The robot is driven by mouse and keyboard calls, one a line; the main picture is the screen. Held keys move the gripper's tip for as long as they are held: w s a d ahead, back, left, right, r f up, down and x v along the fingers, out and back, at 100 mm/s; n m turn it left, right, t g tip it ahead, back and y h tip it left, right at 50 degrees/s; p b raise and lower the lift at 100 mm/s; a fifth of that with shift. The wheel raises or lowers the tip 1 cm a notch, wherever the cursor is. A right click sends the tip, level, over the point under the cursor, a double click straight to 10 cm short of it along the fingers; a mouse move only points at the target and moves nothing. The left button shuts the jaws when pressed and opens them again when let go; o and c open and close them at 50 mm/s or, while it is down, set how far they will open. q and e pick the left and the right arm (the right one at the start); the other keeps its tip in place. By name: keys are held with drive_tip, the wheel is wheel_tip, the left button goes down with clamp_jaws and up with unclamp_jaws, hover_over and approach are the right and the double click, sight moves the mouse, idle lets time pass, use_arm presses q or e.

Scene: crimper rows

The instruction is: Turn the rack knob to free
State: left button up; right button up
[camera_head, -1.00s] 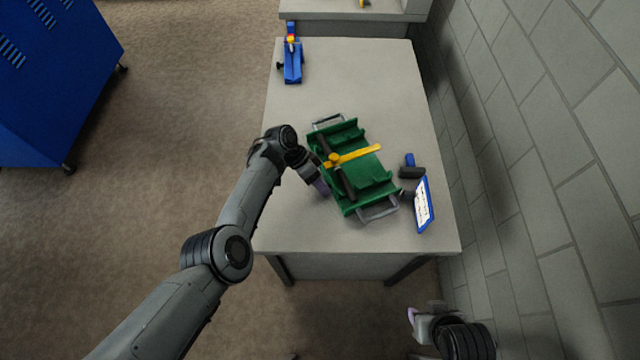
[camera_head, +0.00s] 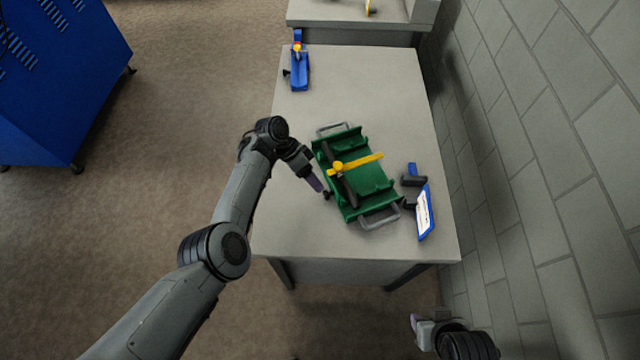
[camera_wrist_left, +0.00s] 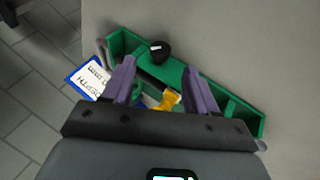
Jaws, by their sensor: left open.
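The green rack (camera_head: 370,185) lies on the grey table, with a yellow bar (camera_head: 362,163) across it and a dark bar (camera_head: 342,181) along its left part. Its small black knob (camera_head: 327,195) sticks out from the left side. In the left wrist view the knob (camera_wrist_left: 160,50) shows just beyond and between the fingertips. My left gripper (camera_head: 317,185) is open and empty, pointing at that side, its fingers (camera_wrist_left: 159,70) apart. Which way the knob is turned cannot be read. My right gripper (camera_head: 415,322) is low at the right, away from the table; its jaw state is unclear.
A blue-framed sign (camera_head: 425,212) and a blue-and-black tool (camera_head: 412,176) stand right of the rack. A blue device (camera_head: 299,72) sits at the table's far left corner. The table between it and the rack is bare. A block wall runs along the right.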

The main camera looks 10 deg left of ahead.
use_arm(q)
drive_tip(key=shift+p+v, duration=0.45)
drive_tip(key=shift+v, duration=1.85)
